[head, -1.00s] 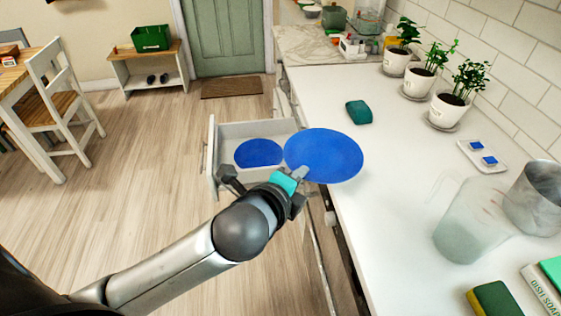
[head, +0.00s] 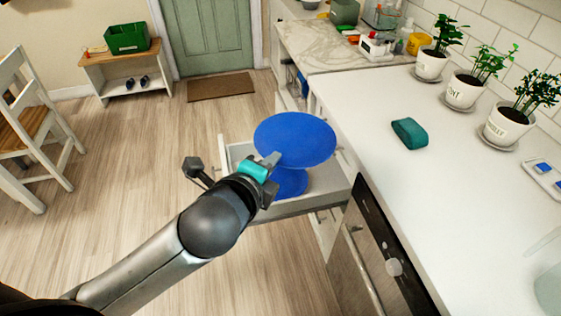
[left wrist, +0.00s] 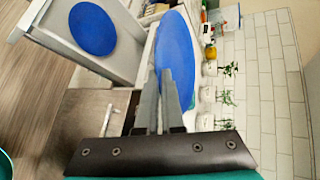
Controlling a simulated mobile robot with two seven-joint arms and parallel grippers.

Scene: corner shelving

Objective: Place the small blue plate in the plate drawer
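My left gripper (head: 272,163) is shut on the edge of a blue plate (head: 298,138). The open drawer (head: 326,180) is below the plate in the head view. Another blue plate (head: 290,184) lies inside the drawer, partly hidden by the held plate and gripper. This lying plate shows whole in the left wrist view (left wrist: 92,29). The held plate appears above the drawer, apart from its floor. My right gripper is not in view.
The white counter (head: 400,190) runs along the right, with a teal sponge-like block (head: 409,133) and potted plants (head: 465,90) on it. A dark oven-like front (head: 390,250) is below the counter.

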